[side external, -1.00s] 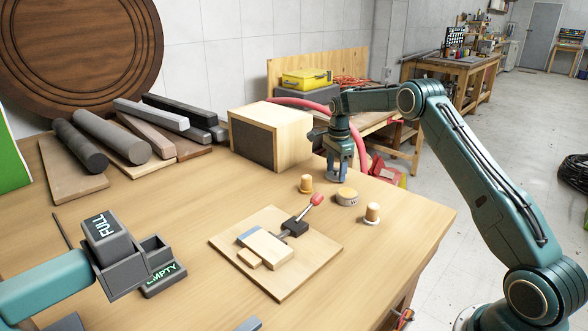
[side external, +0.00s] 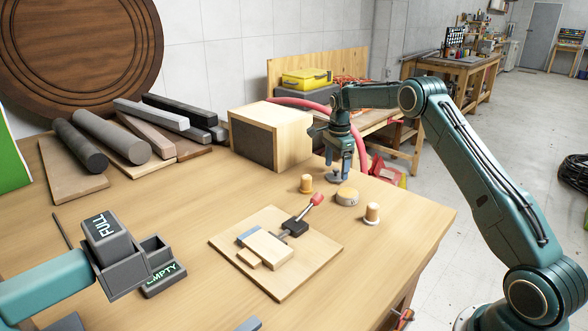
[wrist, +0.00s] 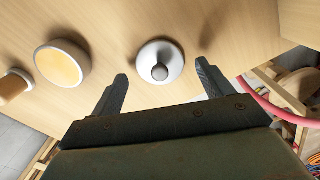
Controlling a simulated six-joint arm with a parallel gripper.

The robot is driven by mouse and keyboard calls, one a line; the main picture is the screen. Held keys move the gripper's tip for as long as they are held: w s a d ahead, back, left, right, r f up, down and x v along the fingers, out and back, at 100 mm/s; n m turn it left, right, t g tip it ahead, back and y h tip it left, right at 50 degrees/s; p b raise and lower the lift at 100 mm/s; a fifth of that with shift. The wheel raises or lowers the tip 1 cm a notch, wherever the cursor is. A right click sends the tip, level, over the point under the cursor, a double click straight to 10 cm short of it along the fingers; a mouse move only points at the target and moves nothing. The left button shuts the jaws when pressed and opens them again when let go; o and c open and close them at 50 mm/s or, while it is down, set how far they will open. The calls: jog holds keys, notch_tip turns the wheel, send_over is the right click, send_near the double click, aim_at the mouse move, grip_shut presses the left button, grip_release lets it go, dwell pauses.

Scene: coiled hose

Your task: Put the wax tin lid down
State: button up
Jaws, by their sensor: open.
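The wax tin lid (wrist: 172,52) is a pale round disc with a grey knob in the wrist view. It lies flat on the table; in the side view the lid (side external: 336,178) shows under my gripper. My gripper (wrist: 162,72) is open and empty, its two fingers apart on either side of the lid in the picture. In the side view my gripper (side external: 339,172) is just above the lid. The open wax tin (wrist: 60,66), with yellowish wax inside, stands beside the lid; it also shows in the side view (side external: 347,198).
Two small wooden pegs (side external: 306,184) (side external: 372,214) stand near the tin. A wooden box (side external: 285,135) is left of my gripper, and a red hose (wrist: 275,117) runs behind. A board with a clamp (side external: 285,283) lies in front. The table's edge is close on the right.

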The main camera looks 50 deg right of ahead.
aim_at(336, 169)
notch_tip(336, 169, up, 11)
dwell(0.5)
dwell(0.5)
jog(key=s+a+r+n+t, duration=0.3)
jog(key=s+a+r+n, duration=0.8)
jog(key=s+a+r, duration=0.5)
jog(key=s+a+f+n+t, duration=0.1)
jog(key=s+a+f+n, duration=0.1)
jog(key=s, duration=0.5)
jog(key=s+a+f+n, duration=0.3)
jog(key=s+a+n, duration=0.1)
jog(key=s, duration=0.3)
jog(key=s+a+f+n+t, duration=0.1)
jog(key=s+a+f+n, duration=0.2)
jog(key=s, duration=0.5)
jog(key=a+n, duration=0.1)
jog(key=n, duration=0.1)
jog(key=shift+f+n+t, duration=0.25)
jog(key=shift+n+t, duration=0.05)
